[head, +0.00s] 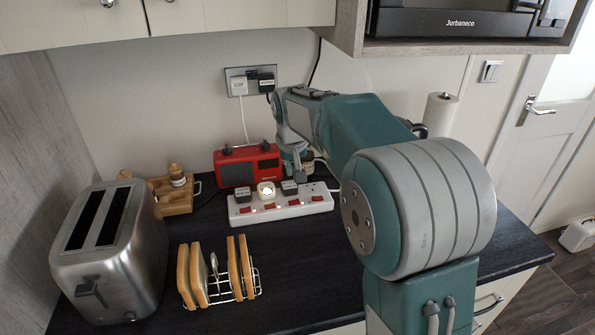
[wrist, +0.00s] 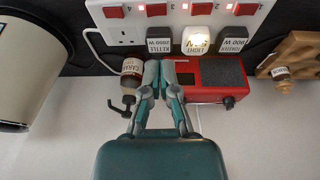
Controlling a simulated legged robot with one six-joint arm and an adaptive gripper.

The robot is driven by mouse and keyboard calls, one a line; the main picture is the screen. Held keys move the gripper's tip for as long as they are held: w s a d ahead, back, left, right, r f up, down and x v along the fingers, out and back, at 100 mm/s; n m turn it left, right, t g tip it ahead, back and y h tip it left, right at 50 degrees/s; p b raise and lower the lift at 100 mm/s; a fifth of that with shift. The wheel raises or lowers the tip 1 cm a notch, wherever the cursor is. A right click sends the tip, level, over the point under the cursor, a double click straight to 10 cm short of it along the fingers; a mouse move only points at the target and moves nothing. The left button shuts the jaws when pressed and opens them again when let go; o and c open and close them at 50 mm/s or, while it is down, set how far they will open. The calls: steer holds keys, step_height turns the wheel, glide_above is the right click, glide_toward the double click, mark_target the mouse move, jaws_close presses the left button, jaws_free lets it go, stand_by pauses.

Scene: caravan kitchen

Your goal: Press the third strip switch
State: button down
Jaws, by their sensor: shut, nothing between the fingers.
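The white power strip (head: 300,210) lies on the dark worktop with a row of red rocker switches. Counted from the left in the head view, its third switch (head: 296,203) sits in front of a dark plug. In the wrist view, where the row runs the other way, that switch (wrist: 156,9) is at the top edge, beyond the dark kettle plug (wrist: 158,45). Small lights glow beside several switches. My gripper (wrist: 160,66) is shut and empty, with its fingertips behind the strip and apart from the switch.
A red radio (head: 248,165) stands behind the strip, close to my gripper. A pump bottle (wrist: 131,78) is on its other side. A lit white plug (head: 266,189) is beside the kettle plug. A toaster (head: 110,250) and toast rack (head: 232,285) stand in front left.

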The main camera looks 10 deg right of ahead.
mark_target(291, 202)
steer(key=x, duration=0.3)
steer(key=d+x, duration=0.1)
steer(key=x, duration=0.2)
steer(key=s+x, duration=0.1)
steer(key=x, duration=0.3)
steer(key=shift+d+f, duration=0.25)
steer(key=shift+d, duration=0.05)
steer(key=shift+a+f, duration=0.35)
steer(key=shift+a, duration=0.2)
steer(key=shift+d+f, duration=0.3)
steer(key=shift+d, duration=0.2)
steer(key=shift+a, duration=0.15)
steer(key=shift+a+r, duration=0.1)
steer(key=shift+a, duration=0.7)
steer(key=r, duration=0.5)
steer(key=shift+a, duration=0.25)
steer(key=v, duration=0.9)
